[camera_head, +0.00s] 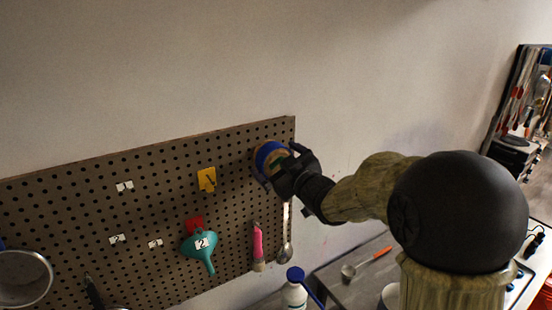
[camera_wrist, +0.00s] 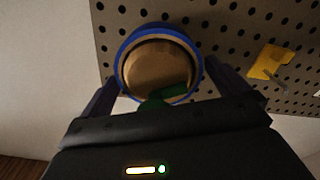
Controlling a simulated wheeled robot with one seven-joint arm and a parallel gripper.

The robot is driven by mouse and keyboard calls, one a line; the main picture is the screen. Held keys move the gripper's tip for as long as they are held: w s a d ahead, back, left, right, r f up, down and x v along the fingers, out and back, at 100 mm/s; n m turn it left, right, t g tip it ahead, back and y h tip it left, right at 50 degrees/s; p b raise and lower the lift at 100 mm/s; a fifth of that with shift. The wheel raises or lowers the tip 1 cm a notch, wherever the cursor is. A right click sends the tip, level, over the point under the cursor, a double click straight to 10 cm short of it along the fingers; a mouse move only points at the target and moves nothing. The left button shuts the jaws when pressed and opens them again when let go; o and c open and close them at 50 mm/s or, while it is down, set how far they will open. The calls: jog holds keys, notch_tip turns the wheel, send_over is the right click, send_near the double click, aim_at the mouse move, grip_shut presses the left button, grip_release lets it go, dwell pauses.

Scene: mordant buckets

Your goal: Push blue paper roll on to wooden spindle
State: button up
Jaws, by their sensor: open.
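The blue paper roll (camera_head: 262,150) is at the upper right of the pegboard, its open end facing outward. In the wrist view the roll (camera_wrist: 128,42) shows a blue outer ring with a tan layer inside. A brown wooden-looking surface fills its middle; I cannot tell whether this is the spindle or the core's inside. A green piece (camera_wrist: 165,96) overlaps the roll's lower rim. My gripper (camera_head: 292,170) is at the roll. In the wrist view my gripper (camera_wrist: 163,80) is open, with one dark finger on each side of the roll; contact is unclear.
The pegboard (camera_head: 120,215) carries a yellow hook (camera_head: 207,180), a teal funnel (camera_head: 199,243), a pink-handled tool (camera_head: 258,240) and a metal spoon (camera_head: 285,250). A white bottle with blue cap (camera_head: 295,293) stands below. The wall above the board is clear.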

jog(key=shift+c, duration=0.2)
jog(key=c, duration=1.1)
jog(key=shift+f+b, duration=0.1)
jog(key=shift+b, duration=0.7)
jog(key=b+v, duration=0.3)
jog(key=v, duration=0.6)
jog(key=b+v, duration=0.3)
jog(key=v, duration=0.6)
jog(key=shift+d+r+b, duration=0.15)
jog(key=shift+r+b, duration=0.05)
jog(key=shift+b, duration=0.15)
jog(key=shift+w, duration=0.1)
